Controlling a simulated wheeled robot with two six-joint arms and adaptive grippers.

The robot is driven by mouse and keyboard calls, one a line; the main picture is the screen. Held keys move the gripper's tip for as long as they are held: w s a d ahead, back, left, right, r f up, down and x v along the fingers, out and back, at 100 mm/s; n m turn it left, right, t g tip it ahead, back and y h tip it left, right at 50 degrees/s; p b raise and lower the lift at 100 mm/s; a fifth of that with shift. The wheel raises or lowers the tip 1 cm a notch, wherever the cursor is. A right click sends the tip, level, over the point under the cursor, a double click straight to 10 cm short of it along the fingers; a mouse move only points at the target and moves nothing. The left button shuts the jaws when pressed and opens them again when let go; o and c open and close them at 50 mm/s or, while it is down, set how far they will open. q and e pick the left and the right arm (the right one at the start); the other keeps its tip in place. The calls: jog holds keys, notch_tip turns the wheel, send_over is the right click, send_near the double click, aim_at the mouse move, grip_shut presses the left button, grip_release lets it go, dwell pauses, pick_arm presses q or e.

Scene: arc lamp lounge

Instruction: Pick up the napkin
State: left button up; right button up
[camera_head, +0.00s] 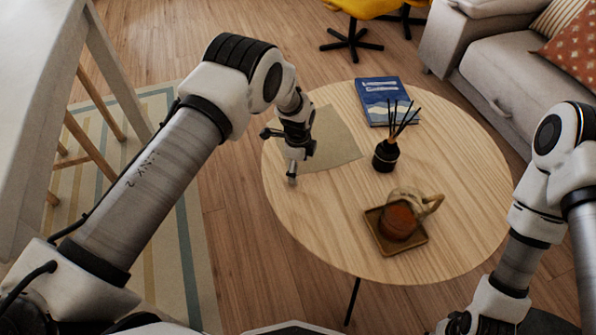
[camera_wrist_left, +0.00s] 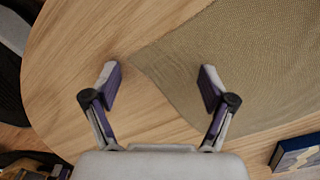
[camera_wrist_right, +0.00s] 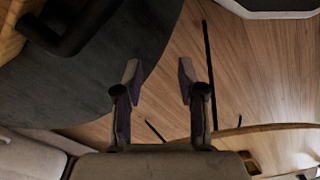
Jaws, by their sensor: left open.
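The napkin (camera_head: 338,140) is an olive-tan cloth lying flat on the left side of the round wooden table (camera_head: 460,190). My left gripper (camera_head: 279,157) is over the table at the napkin's left edge, partly covering that edge. In the left wrist view the napkin (camera_wrist_left: 250,60) fills the upper right. One corner of it lies between the spread fingertips of my left gripper (camera_wrist_left: 158,78), and nothing is held. My right gripper (camera_wrist_right: 158,70) is open and empty, away from the table top at the lower right of the head view.
A blue book (camera_head: 385,100) lies behind the napkin. A black reed diffuser (camera_head: 386,156) stands to the right. A square tray (camera_head: 413,240) with an amber mug (camera_head: 400,219) is nearer me. A grey sofa (camera_head: 500,85) is at the right. The table's left front is bare.

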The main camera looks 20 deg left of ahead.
pick_arm(q)
jog(key=shift+s, duration=0.15)
jog(key=c, duration=0.8)
pick_arm(e)
jog(key=shift+s, duration=0.1)
pick_arm(q)
jog(key=shift+f, duration=0.1)
jog(key=shift+c, duration=0.7)
pick_arm(e)
jog(key=shift+f, duration=0.1)
